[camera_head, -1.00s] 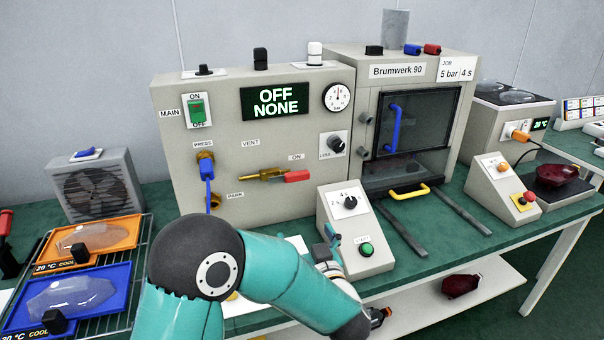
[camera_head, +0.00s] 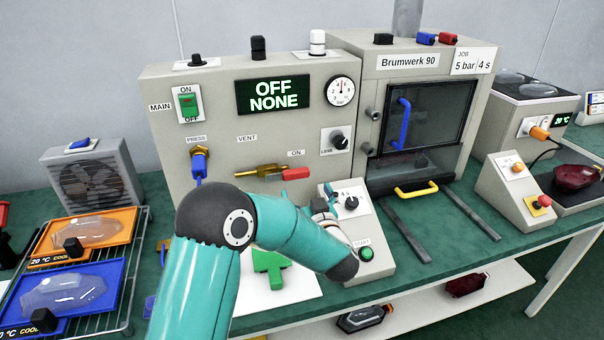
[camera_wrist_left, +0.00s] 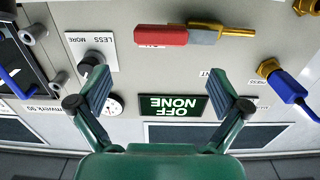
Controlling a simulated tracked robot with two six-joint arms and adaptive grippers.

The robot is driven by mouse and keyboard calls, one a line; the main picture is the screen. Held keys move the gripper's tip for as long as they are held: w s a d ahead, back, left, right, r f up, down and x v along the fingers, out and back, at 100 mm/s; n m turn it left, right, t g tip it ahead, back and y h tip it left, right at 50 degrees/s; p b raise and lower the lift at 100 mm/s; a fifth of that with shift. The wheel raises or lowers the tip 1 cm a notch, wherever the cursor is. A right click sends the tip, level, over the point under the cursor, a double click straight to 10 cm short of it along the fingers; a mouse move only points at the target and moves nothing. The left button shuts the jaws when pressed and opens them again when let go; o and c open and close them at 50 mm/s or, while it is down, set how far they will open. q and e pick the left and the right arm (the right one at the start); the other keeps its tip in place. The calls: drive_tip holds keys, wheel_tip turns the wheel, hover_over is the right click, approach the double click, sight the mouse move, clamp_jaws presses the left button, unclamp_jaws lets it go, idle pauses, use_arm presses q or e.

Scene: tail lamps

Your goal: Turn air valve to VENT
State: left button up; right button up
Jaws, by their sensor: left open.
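The red-handled air valve (camera_head: 295,173) sits on the grey control panel, its handle pointing right under the ON label (camera_head: 296,153). Its brass body (camera_head: 258,171) lies below the VENT label (camera_head: 247,138). In the upside-down left wrist view the red handle (camera_wrist_left: 161,36) is at the top, and the display (camera_wrist_left: 175,107) lies between the fingers. My left gripper (camera_head: 331,197) is small in the head view, in front of the panel, right of and below the red handle. In the wrist view my left gripper (camera_wrist_left: 160,82) is open and empty, apart from the handle. My right gripper is not in view.
A blue-handled valve (camera_head: 198,163) is left of the air valve. The LESS/MORE knob (camera_head: 337,140) is on the right. A sloped START box (camera_head: 367,240) stands behind my forearm. The press (camera_head: 425,110) is at the right, trays (camera_head: 95,225) at the left.

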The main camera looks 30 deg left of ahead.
sight(297, 174)
use_arm(q)
drive_tip(key=p+x, duration=0.1)
drive_tip(key=x, duration=0.6)
drive_tip(key=shift+w+a, duration=0.1)
drive_tip(key=shift+a, duration=0.2)
drive_tip(key=shift+c, duration=0.3)
